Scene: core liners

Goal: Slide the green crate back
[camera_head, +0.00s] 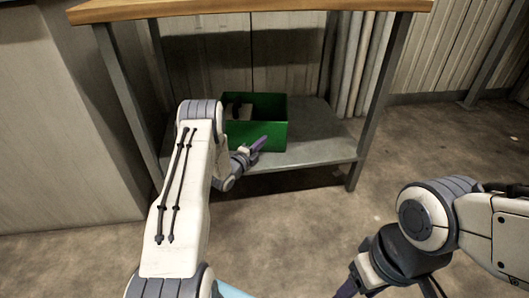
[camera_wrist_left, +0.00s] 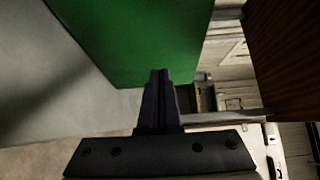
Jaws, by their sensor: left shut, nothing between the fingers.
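The green crate (camera_head: 272,135) is an open-topped box standing on the low grey shelf (camera_head: 310,152) under a table. My left gripper (camera_head: 264,141) is shut and empty, with its tips at the front wall of the crate. In the left wrist view, the crate's green wall (camera_wrist_left: 140,35) fills the upper middle, and the shut fingertips (camera_wrist_left: 160,73) overlap its lower edge. I cannot tell whether they touch it. My left arm hides the crate's left front. My right gripper (camera_head: 348,288) is low in the head view and partly cut off by the bottom edge.
The table's wooden top (camera_head: 240,8) hangs above the shelf. Grey legs (camera_head: 378,100) stand at its sides. A corrugated wall (camera_head: 290,50) is behind. Shelf to the crate's right is bare. A dark and a pale item (camera_head: 238,111) lie inside the crate.

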